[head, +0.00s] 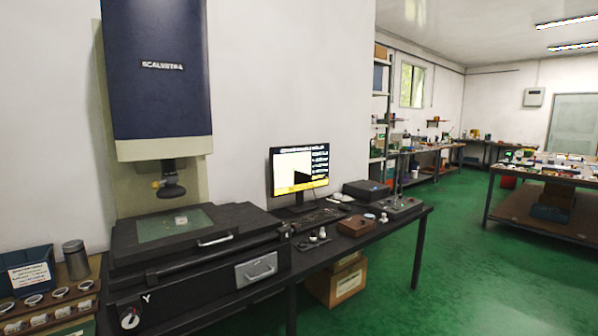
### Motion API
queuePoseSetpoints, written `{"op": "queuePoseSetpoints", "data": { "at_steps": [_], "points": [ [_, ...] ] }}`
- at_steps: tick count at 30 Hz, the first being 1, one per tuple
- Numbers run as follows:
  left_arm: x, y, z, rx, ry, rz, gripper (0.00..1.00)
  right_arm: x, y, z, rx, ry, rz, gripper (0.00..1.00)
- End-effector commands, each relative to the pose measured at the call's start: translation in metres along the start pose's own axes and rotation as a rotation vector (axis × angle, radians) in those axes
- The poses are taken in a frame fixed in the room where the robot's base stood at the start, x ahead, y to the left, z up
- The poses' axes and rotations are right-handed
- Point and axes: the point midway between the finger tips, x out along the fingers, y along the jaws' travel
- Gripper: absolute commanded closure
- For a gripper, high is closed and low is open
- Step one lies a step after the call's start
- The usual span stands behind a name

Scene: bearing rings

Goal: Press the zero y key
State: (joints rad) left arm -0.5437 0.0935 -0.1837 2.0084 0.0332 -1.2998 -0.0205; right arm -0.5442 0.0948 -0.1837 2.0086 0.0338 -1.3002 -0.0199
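A large optical measuring machine (157,80) with a blue head and a black stage (238,216) stands at the left. A small pale object lies on the stage's glass plate (160,226). The monitor (299,171) beside it is lit, with a picture and lines of text too small to read. A dark keyboard or keypad (318,216) lies in front of the monitor. Single keys cannot be told apart, so I cannot pick out the zero y key. A dial marked Y (130,318) is on the machine's lower front. Neither of my grippers is in view.
A blue bin (28,268), a grey canister (75,258) and a wooden rack with several rings (60,295) stand at the lower left. A brown box (355,226) and a black box (366,190) sit right of the keyboard. Green floor (470,280) is open at the right.

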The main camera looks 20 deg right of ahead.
Motion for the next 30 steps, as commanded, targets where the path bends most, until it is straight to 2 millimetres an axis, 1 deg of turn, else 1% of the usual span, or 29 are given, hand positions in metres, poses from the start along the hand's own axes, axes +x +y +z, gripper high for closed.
{"op": "queuePoseSetpoints", "data": {
  "at_steps": [2, 15, 17, 30],
  "points": [
    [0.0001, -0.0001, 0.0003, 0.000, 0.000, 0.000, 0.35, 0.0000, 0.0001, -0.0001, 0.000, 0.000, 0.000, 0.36],
    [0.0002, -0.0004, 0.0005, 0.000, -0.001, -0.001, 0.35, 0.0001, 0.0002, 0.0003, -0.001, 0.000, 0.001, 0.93],
    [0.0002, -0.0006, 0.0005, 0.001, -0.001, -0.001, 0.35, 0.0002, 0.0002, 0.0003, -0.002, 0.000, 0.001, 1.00],
    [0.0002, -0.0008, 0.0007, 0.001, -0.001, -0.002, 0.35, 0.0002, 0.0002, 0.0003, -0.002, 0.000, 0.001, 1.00]
  ]
}}
